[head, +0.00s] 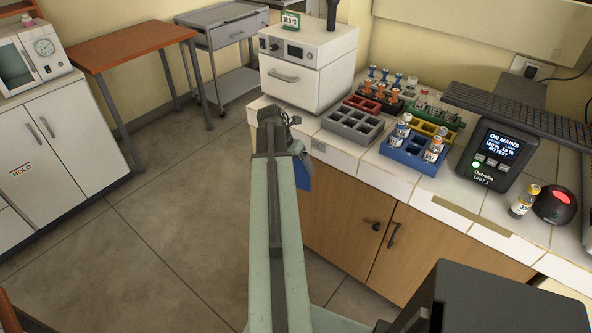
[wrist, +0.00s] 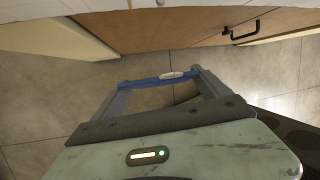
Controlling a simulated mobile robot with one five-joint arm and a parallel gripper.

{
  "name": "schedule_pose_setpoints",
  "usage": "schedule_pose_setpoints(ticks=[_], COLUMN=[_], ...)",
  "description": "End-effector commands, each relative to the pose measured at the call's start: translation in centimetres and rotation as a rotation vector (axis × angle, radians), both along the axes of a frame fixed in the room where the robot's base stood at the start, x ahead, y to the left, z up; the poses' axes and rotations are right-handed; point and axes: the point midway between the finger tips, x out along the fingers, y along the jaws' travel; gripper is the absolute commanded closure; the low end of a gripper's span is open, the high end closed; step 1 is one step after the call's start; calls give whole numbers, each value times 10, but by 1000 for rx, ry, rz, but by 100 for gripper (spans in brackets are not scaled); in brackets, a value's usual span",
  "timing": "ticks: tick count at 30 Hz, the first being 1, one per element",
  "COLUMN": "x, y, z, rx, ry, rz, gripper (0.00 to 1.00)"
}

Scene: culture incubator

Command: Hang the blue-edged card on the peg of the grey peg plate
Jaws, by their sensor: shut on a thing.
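My gripper (wrist: 158,80) is shut on the blue-edged card (wrist: 150,80), whose blue edge spans between the two fingers in the wrist view. A pale oval mark or slot shows on that edge. In the head view the end of my arm hangs in front of the counter's left end. A blue part of the card (head: 303,174) shows there beside my arm; the rest is hidden. A small grey patch (head: 318,146) is on the counter's front edge. I cannot tell whether it is the grey peg plate, and I make out no peg.
The white counter (head: 400,185) carries a white incubator (head: 307,65), a grey rack (head: 352,124), a blue rack (head: 413,157) with vials, and a dark display unit (head: 495,155). Wooden cabinet doors (head: 350,225) are below. The floor (head: 170,210) to the left is clear.

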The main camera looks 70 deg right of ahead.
Motion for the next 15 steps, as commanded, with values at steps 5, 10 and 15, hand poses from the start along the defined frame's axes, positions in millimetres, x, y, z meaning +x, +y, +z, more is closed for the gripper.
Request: schedule_pose_setpoints(ticks=[5,10,15], x=[-1,-4,-7], y=[-8,-19,-30], z=[-1,-2,-3], rx=[0,0,0], ry=[0,0,0], rz=[0,0,0], gripper=[51,51,51])
